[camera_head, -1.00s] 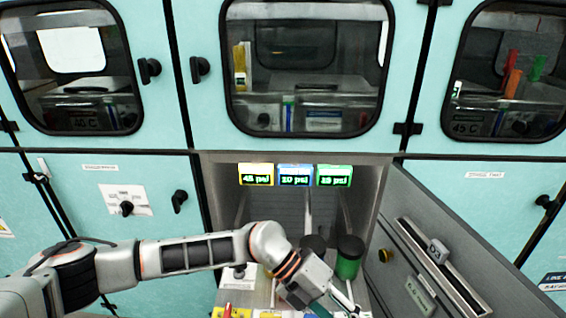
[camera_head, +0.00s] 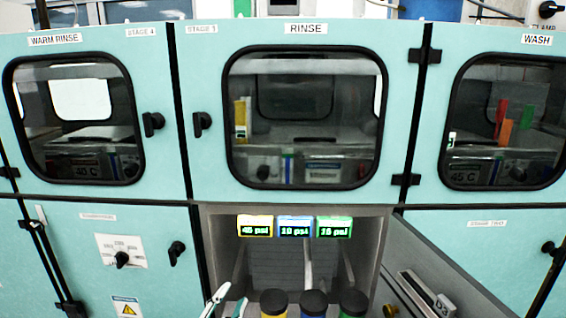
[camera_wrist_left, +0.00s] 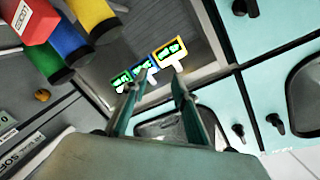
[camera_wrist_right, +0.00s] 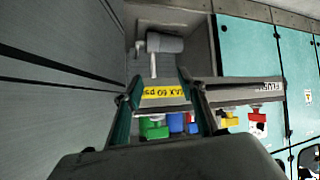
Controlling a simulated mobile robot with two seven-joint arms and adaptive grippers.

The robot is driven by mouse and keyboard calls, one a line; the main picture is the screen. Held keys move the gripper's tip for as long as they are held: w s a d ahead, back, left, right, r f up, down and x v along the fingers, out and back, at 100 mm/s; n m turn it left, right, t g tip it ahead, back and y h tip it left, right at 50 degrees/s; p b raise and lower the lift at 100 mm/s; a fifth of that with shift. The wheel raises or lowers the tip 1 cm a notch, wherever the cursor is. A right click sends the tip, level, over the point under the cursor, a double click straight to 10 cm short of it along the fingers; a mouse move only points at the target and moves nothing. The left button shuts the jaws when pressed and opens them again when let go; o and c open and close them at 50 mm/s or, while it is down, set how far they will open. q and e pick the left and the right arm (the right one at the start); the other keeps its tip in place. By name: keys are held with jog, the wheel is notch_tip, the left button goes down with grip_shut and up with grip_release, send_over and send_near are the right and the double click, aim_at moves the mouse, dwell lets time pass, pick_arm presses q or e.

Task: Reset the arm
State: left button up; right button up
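My left gripper (camera_head: 226,302) shows only its fingertips at the bottom of the head view, just left of the canisters. In the left wrist view its two fingers (camera_wrist_left: 152,92) stand apart with nothing between them. My right gripper (camera_wrist_right: 160,98) is outside the head view. In the right wrist view its fingers are apart and empty, in front of a yellow psi label (camera_wrist_right: 163,91). Three black-capped canisters, yellow (camera_head: 273,307), blue (camera_head: 313,307) and green (camera_head: 353,307), stand below the lit yellow (camera_head: 255,226), blue (camera_head: 294,227) and green (camera_head: 333,228) psi displays.
An open grey door (camera_head: 440,275) stands right of the bay. Teal cabinets with windows and black knobs (camera_head: 153,123) line the wall. In the right wrist view, coloured valve handles (camera_wrist_right: 228,119) and a grey cylinder (camera_wrist_right: 165,43) lie beyond the fingers.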

pick_arm(q)
jog(key=s+a+f+n+g+y, duration=0.1)
jog(key=s+a+f+g+y, duration=0.2)
jog(key=s+a+f, duration=0.35)
jog(key=s+a+f+n+g+y, duration=0.1)
jog(key=s+a+f+g+y, duration=0.2)
jog(key=s+a, duration=0.6)
jog(key=s+a+f+n+g+y, duration=0.25)
jog(key=s+a+f, duration=0.35)
jog(key=a, duration=0.3)
jog(key=w+d+f+n+t+h, duration=0.1)
jog(key=d+f+n+t+h, duration=0.1)
jog(key=d+f+h, duration=0.6)
jog(key=d+f, duration=0.6)
jog(key=d, duration=0.1)
jog(key=shift+w+d+t, duration=0.35)
jog(key=shift+w, duration=0.05)
